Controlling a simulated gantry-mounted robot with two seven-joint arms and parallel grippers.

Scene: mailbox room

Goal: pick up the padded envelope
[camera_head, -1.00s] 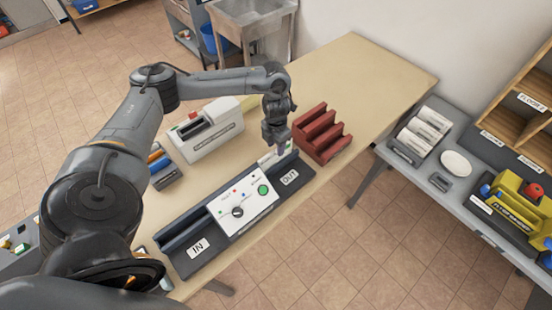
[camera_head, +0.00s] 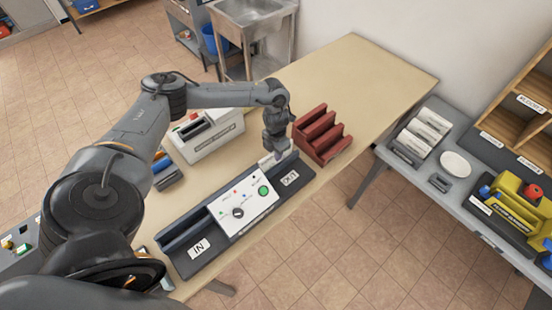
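My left gripper (camera_head: 277,153) reaches down over the OUT end of the dark feeder machine (camera_head: 186,262) on the beige table. Its fingers are small and partly hidden by its own body, so I cannot tell whether they are open or shut. A small pale piece (camera_head: 265,163) shows in the OUT tray right beside the fingertips. It may be the padded envelope, but most of it is hidden and I cannot be sure. My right gripper is not in view.
A red slotted rack (camera_head: 322,137) stands just right of my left gripper. A white machine (camera_head: 207,137) stands behind the feeder. The far right of the beige table (camera_head: 365,75) is clear. A grey side table holds white bundles (camera_head: 430,124) and a yellow device (camera_head: 512,198).

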